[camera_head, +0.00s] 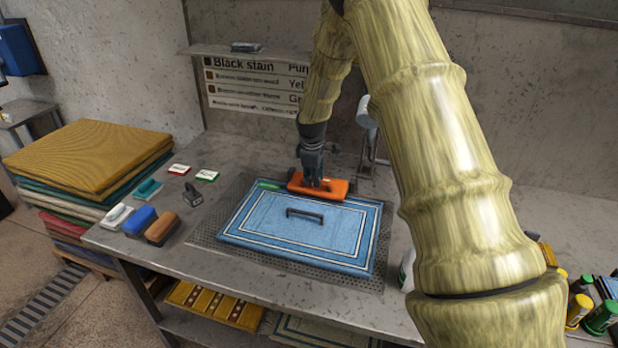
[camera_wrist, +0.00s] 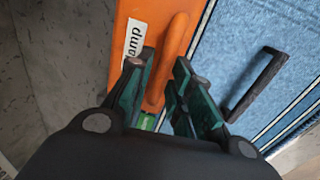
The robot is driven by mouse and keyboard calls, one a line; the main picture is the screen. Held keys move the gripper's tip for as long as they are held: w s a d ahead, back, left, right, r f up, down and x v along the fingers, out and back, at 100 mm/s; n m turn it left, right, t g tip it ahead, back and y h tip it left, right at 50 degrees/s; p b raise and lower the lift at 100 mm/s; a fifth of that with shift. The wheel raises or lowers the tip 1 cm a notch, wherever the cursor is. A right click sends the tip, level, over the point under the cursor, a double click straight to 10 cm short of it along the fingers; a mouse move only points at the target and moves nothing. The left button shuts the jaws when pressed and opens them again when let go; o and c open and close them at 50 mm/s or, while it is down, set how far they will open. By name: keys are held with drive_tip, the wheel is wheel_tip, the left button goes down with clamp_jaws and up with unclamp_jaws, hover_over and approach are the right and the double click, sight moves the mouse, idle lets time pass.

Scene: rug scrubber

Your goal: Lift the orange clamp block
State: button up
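The orange clamp block (camera_head: 328,188) lies at the far edge of the blue rug (camera_head: 262,226), near its middle. It has a raised orange bar handle, and in the wrist view the block (camera_wrist: 126,12) shows a white label ending in "amp". My gripper (camera_head: 313,183) points down at the block from above. In the wrist view my gripper (camera_wrist: 158,66) has one dark green-padded finger on each side of the handle (camera_wrist: 172,45). Whether the pads press on the handle or stand just off it cannot be made out. The block shows no clear gap beneath it.
A black handle (camera_head: 304,215) stands on the rug, right of the block in the wrist view. A green strip (camera_head: 269,185) lies left of the block. Brushes (camera_head: 140,220) stand at the table's left. A faucet-like fixture (camera_head: 367,112) rises behind the block.

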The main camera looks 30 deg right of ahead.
drive_tip(key=shift+s+d+r, duration=0.1)
drive_tip(key=shift+s+r, duration=0.3)
drive_tip(key=shift+s, duration=0.2)
drive_tip(key=shift+s+r, duration=0.4)
drive_tip(key=shift+s, duration=0.2)
clamp_jaws()
drive_tip(key=shift+o, duration=0.3)
unclamp_jaws()
drive_tip(key=shift+w+f, duration=0.55)
drive_tip(key=shift+w, duration=0.2)
drive_tip(key=o, duration=0.5)
drive_tip(key=shift+w+a+f, duration=0.1)
drive_tip(key=shift+w+a, duration=0.1)
drive_tip(key=shift+a, duration=0.1)
drive_tip(key=shift+c, duration=0.2)
drive_tip(key=shift+w+d+f, duration=0.2)
drive_tip(key=shift+w+f, duration=0.1)
drive_tip(key=shift+f, duration=0.05)
drive_tip(key=shift+s+r, duration=0.25)
drive_tip(key=shift+r, duration=0.2)
wheel_tip(320, 180, up, 11)
drive_tip(key=s+a, duration=0.1)
drive_tip(key=a, duration=0.1)
drive_tip(key=shift+d+f, duration=0.1)
